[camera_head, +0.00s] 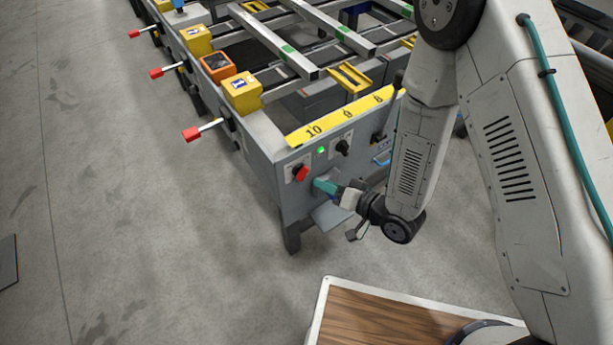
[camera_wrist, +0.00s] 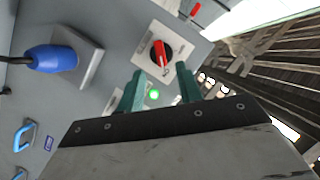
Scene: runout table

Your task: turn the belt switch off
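A red rotary switch (camera_head: 300,172) sits on a pale plate on the grey end panel of the runout table; I take it to be the belt switch. In the wrist view the red switch (camera_wrist: 160,55) lies just beyond my fingertips, between their lines. A green lamp (camera_head: 321,150) is lit to its upper right; the lamp (camera_wrist: 154,94) shows between my fingers in the wrist view. My gripper (camera_head: 324,186) is just right of and below the switch, close to the panel. Its two teal fingers (camera_wrist: 160,73) are apart with nothing between them. No contact with the switch shows.
A black knob (camera_head: 342,147) is right of the lamp. In the wrist view a blue plug-like part (camera_wrist: 50,58) stands out from the panel at left, with blue handles (camera_wrist: 22,136) below. Red-tipped levers (camera_head: 192,134) stick out on the left side.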

